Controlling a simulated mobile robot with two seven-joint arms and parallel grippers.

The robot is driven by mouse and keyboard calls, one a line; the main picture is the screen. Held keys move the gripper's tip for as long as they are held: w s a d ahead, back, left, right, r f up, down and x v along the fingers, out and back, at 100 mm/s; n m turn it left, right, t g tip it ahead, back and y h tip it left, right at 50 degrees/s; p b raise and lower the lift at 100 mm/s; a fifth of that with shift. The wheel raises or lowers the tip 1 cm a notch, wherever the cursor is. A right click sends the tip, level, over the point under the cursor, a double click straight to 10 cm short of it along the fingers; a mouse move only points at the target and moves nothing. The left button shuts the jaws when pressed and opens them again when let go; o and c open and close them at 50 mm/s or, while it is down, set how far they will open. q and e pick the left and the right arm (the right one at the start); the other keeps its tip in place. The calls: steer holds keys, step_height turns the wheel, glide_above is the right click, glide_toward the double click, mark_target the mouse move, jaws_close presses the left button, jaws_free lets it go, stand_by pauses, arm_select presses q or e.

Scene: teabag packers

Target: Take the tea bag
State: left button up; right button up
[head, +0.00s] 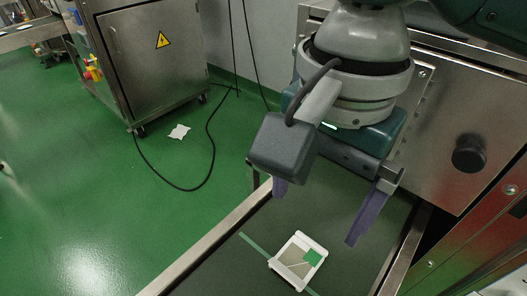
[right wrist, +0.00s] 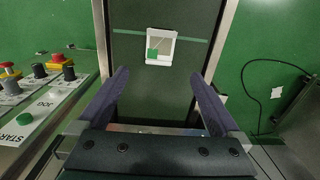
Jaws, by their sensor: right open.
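A tea bag (head: 298,260), a flat white-edged packet with a green corner patch, lies on the dark belt between metal rails in the head view. It also shows in the right wrist view (right wrist: 161,46), beyond my fingertips and near the middle of the belt. My right gripper (head: 318,215) is open above the belt, with its two purple fingers spread wide and nothing between them. In the right wrist view the fingers (right wrist: 160,82) stand apart, with the tea bag ahead of them and untouched. My left gripper is not in view.
Metal side rails (head: 205,238) border the dark belt (head: 225,262). A steel machine panel (head: 470,115) stands close on the right. A control panel with buttons (right wrist: 40,95) is at the left of the wrist view. A cabinet (head: 155,60) and cable are on the green floor.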

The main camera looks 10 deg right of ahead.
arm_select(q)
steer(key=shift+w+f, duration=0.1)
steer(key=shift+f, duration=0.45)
arm_select(e)
steer(key=f, duration=0.1)
arm_select(q)
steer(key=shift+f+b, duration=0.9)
steer(key=shift+b, duration=0.2)
arm_select(e)
glide_above(302, 255)
steer(key=f, duration=0.4)
steer(key=shift+d+f, duration=0.15)
steer(key=shift+d, duration=0.05)
arm_select(q)
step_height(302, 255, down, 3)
steer(key=b, duration=0.3)
arm_select(e)
steer(key=f, duration=0.5)
steer(key=shift+a, duration=0.2)
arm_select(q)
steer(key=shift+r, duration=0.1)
arm_select(e)
steer(key=shift+c, duration=0.2)
steer(key=c, duration=1.4)
steer(key=shift+o, duration=0.2)
